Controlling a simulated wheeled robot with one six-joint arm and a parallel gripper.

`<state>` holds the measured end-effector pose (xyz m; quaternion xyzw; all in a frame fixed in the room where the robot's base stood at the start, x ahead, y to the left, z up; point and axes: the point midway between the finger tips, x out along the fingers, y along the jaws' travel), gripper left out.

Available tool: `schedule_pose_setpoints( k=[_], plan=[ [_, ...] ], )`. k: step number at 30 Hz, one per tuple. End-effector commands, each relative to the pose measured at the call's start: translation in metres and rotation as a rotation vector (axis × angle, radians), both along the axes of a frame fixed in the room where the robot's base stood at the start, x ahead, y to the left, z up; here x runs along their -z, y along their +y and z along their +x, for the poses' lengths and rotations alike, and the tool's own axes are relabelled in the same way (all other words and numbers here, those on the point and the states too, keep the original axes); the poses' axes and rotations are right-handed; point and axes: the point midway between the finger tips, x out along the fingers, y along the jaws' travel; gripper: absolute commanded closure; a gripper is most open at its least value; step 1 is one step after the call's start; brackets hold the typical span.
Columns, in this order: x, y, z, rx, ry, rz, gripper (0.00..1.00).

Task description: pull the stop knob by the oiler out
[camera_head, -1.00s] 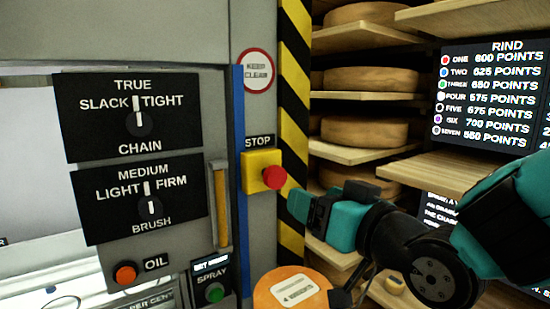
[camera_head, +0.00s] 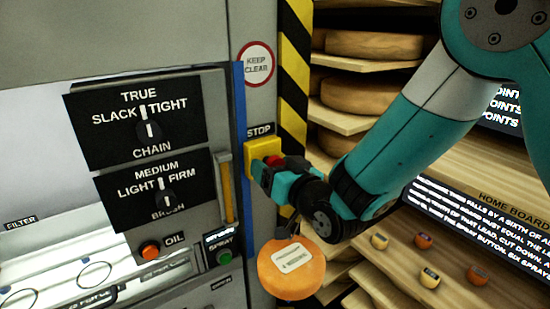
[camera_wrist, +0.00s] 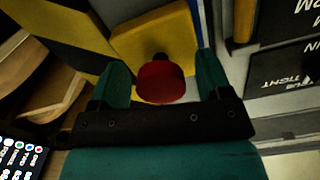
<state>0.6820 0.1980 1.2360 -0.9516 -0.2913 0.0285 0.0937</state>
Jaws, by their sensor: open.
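The stop knob (camera_wrist: 162,82) is red, on a yellow box (camera_head: 262,147) under the STOP label on the grey post. In the head view my gripper (camera_head: 266,171) is right at the knob and hides part of it. In the wrist view the open fingers (camera_wrist: 161,80) stand on either side of the red knob, with a gap visible on both sides. The knob's dark stem shows behind its red head. The OIL button (camera_head: 150,250) is orange, on the panel at the lower left.
A green SPRAY button (camera_head: 224,257) and an upright wooden handle (camera_head: 226,188) are left of the post. An orange round (camera_head: 290,270) with a label is below my gripper. Shelves with cheese wheels (camera_head: 360,95) stand behind at right, past a yellow-black striped edge (camera_head: 294,70).

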Motion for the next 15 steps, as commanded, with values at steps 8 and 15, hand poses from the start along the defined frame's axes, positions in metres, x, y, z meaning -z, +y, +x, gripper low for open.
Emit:
schedule_pose_setpoints(
  k=[8,15],
  plan=[
    [0.0003,0.0007,0.0012,0.0,0.0,0.0,0.29],
    [0.0003,0.0004,0.0012,0.001,0.0,0.0,0.84]
  ],
)
